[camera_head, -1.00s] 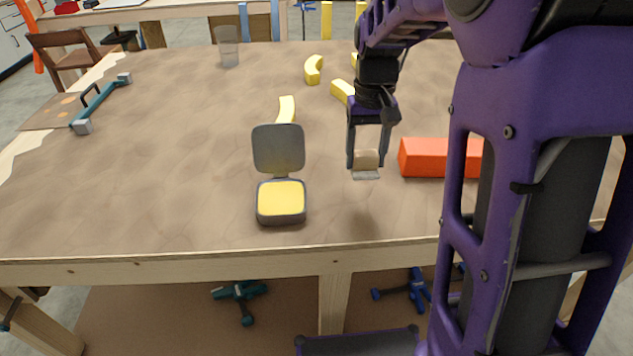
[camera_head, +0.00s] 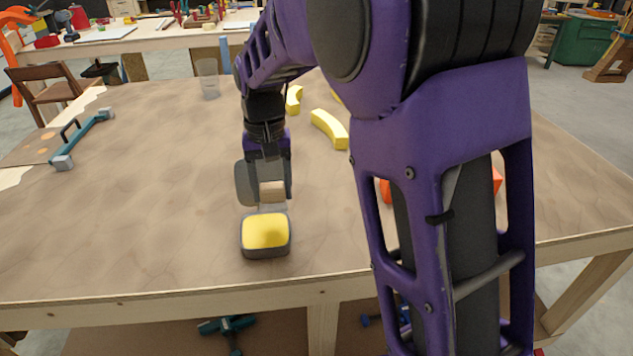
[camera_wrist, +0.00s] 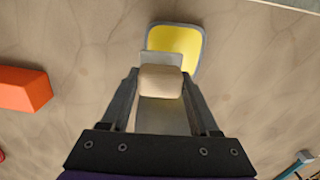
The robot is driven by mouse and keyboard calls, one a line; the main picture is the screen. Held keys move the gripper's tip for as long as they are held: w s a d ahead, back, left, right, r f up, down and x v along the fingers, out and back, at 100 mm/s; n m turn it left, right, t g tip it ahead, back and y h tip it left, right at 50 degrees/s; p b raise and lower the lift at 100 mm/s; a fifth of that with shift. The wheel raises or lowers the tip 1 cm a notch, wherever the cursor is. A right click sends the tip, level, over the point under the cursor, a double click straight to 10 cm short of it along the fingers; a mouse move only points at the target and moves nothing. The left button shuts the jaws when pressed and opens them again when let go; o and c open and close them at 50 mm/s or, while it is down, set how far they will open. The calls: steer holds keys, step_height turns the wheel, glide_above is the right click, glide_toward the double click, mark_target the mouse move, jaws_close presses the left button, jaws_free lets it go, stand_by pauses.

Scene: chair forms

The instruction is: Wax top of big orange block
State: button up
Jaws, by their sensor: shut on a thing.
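My gripper (camera_head: 270,192) is shut on a small applicator with a tan block-shaped grip (camera_wrist: 161,82) and a flat pale-grey plate. It holds the applicator above the table, just behind the wax tin in the head view. The open tin (camera_head: 265,232) has yellow wax in a dark grey case; it also shows in the wrist view (camera_wrist: 184,47), partly behind the applicator plate.
Several yellow curved pieces (camera_head: 329,129) lie behind my gripper on the table (camera_head: 130,220). A clear glass (camera_head: 209,78) stands at the back. A teal clamp (camera_head: 82,137) lies at the left edge. The front left of the table is clear.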

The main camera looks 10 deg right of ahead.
steer(key=shift+s+a, duration=0.1)
steer(key=shift+a, duration=1.1)
steer(key=shift+f, duration=0.2)
steer(key=shift+f+b, duration=2.45)
steer(key=shift+f, duration=0.35)
steer(key=shift+f, duration=0.6)
step_height(320, 180, up, 7)
steer(key=p, duration=0.5)
steer(key=shift+r+p, duration=0.1)
steer(key=shift+p, duration=0.3)
steer(key=shift+s, duration=0.1)
